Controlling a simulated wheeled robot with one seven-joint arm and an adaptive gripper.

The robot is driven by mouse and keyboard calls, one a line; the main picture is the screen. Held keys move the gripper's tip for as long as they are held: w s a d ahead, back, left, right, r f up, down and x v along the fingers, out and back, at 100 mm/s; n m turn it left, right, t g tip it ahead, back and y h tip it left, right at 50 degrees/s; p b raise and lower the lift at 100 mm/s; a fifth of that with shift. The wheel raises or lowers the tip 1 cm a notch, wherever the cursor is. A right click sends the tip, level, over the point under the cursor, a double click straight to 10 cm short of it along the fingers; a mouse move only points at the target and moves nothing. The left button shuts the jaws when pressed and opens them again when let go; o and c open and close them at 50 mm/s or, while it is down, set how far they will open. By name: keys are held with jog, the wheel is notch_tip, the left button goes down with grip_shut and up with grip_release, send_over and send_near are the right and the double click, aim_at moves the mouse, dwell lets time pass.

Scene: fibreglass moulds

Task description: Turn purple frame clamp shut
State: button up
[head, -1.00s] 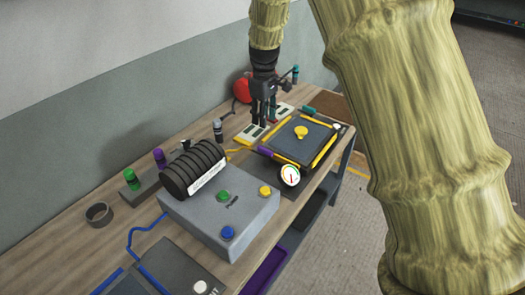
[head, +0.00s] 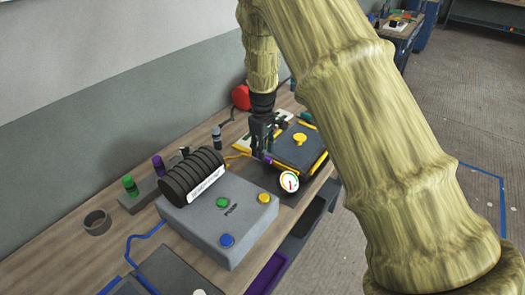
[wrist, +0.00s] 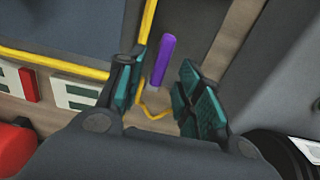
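The purple frame clamp (head: 267,159) is a small bar at the near left corner of the yellow-edged mould frame (head: 283,167). In the wrist view the purple clamp (wrist: 163,60) shows between my fingers, slanting slightly, beside the yellow frame edge (wrist: 147,22). My gripper (wrist: 161,68) is open, one teal-padded finger on each side of the clamp in the picture. No contact is visible, and I cannot tell the height gap. In the head view my gripper (head: 261,153) points down at that corner and partly covers it.
A grey pump box (head: 215,225) with coloured buttons and a black ribbed cylinder (head: 190,175) stands near the frame. A round gauge (head: 289,182) sits by the near corner. A teal clamp (head: 306,117) is at the far corner. A yellow hose (wrist: 155,112) runs below my fingers.

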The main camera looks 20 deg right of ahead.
jog(key=shift+f, duration=1.05)
grip_shut()
